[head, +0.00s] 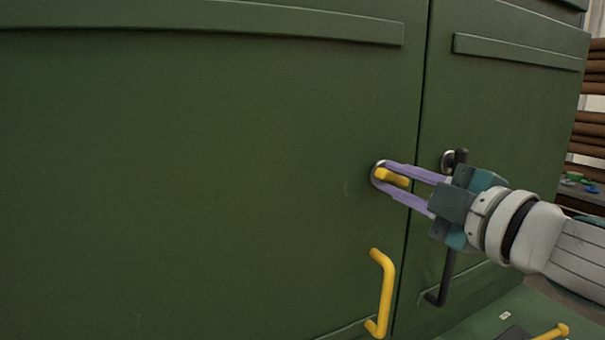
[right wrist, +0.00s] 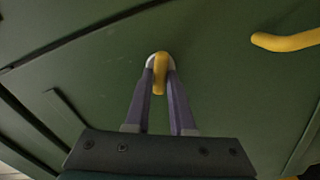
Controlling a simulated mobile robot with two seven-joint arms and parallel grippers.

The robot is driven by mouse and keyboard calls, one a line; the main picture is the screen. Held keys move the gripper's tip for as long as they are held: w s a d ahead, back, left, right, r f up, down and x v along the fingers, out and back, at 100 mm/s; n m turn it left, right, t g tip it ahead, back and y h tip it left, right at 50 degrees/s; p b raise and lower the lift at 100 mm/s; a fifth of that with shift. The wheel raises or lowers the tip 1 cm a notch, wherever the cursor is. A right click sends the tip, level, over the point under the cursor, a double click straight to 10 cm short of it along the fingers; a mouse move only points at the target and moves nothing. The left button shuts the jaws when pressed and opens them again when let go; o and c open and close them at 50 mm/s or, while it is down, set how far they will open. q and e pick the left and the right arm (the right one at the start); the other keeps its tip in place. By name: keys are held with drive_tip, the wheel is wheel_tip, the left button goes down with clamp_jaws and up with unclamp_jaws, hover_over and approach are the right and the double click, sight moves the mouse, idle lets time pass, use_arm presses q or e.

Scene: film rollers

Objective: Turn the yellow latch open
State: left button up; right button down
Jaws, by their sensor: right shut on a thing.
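The yellow latch (head: 392,177) sits on a round metal base on the large green door (head: 200,180), near its right edge. My right gripper (head: 396,180) has its two purple fingers on either side of the latch, shut on it. In the right wrist view the latch (right wrist: 159,78) shows between the fingertips of the gripper (right wrist: 160,75), its tip pointing back toward the palm. In the head view the latch lies nearly level, pointing right. My left gripper is not in view.
A yellow handle (head: 384,292) stands out from the door below the latch; it also shows in the right wrist view (right wrist: 290,41). A black latch (head: 455,160) and dark handle (head: 443,282) are on the neighbouring green door, partly behind my right gripper. Brown stacked rolls (head: 592,130) are at far right.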

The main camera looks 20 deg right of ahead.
drive_tip(key=shift+n, duration=1.6)
drive_tip(key=c, duration=0.8)
unclamp_jaws()
drive_tip(key=shift+f, duration=0.1)
drive_tip(key=s+b, duration=0.2)
drive_tip(key=s, duration=0.8)
drive_tip(key=shift+d, duration=0.35)
